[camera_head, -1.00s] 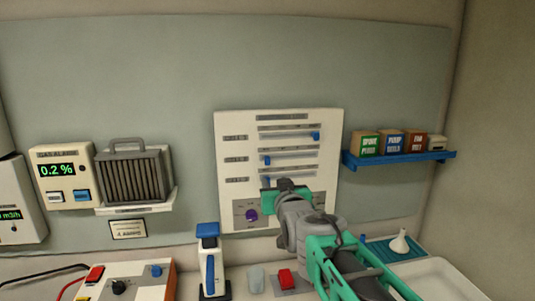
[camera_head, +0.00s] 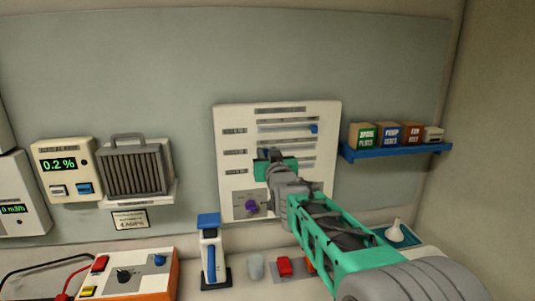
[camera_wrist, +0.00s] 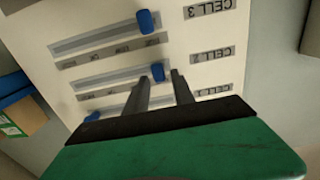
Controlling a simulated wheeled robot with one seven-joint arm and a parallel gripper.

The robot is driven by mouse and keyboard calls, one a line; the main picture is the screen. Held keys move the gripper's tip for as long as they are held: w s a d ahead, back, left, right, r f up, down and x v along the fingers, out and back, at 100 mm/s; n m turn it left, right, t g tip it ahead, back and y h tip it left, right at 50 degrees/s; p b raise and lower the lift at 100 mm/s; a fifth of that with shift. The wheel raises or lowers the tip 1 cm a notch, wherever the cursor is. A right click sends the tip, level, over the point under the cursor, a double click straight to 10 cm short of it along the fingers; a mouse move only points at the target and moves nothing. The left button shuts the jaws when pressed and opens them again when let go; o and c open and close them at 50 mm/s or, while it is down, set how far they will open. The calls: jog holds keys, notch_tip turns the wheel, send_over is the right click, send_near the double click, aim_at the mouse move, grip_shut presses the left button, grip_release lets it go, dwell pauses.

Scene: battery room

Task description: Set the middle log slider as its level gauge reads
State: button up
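The white log panel (camera_head: 230,118) on the wall has three horizontal slider slots. In the wrist view it appears upside down, with labels reading CELL 3, CELL 2 and a partly hidden lowest one. The middle slider's blue knob (camera_wrist: 158,72) is near the label end of its slot. The top slider's knob (camera_head: 314,129) is at the right. No level gauge is clearly recognizable.
The CELL 3 knob (camera_wrist: 149,22) is close to the fingers. A purple knob (camera_head: 252,206) is low on the panel. A blue shelf (camera_head: 395,152) with small boxes is at the right. A blue-topped bottle (camera_head: 209,250) and a red button (camera_head: 284,266) are below.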

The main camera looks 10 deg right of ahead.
grip_shut()
dwell(1.1)
